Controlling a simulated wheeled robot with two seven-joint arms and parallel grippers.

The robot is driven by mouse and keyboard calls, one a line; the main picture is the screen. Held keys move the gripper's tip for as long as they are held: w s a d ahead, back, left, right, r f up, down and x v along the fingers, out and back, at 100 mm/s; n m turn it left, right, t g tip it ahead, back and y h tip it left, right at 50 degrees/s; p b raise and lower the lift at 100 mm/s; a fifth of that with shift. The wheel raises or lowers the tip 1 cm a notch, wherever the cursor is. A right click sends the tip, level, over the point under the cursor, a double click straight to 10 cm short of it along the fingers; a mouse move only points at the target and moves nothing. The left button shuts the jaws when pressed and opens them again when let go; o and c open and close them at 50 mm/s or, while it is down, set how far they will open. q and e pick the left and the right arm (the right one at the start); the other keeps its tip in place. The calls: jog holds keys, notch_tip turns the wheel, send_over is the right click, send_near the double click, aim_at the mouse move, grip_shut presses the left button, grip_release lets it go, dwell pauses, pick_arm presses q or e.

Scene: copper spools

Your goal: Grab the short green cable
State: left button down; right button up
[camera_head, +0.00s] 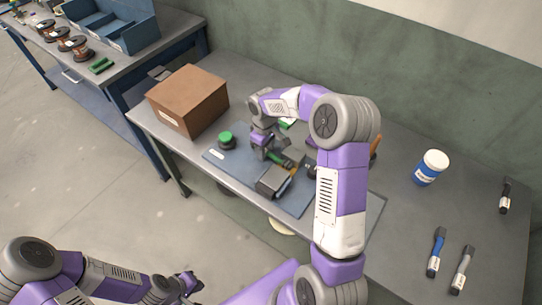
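A green strip (281,158), possibly the short green cable, shows at a device on the blue mat (241,164). I cannot tell its full shape, as my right arm partly hides that area. My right gripper (262,150) points down over the mat, just left of the strip; whether it touches the strip is unclear. Its fingers are too small to tell open from shut. A round green-topped item (226,137) stands on the mat to its left. My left gripper (191,283) is low at the front, away from the table, over the floor. Its opening is unclear.
A cardboard box (187,97) stands left of the mat. A blue-and-white jar (430,168) and black, blue (436,252) and grey (462,268) labelled items are at the right. The left table holds copper spools (73,46), a blue bin (137,38) and a green block (101,65).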

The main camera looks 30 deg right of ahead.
grip_shut()
jog(key=shift+r, duration=0.15)
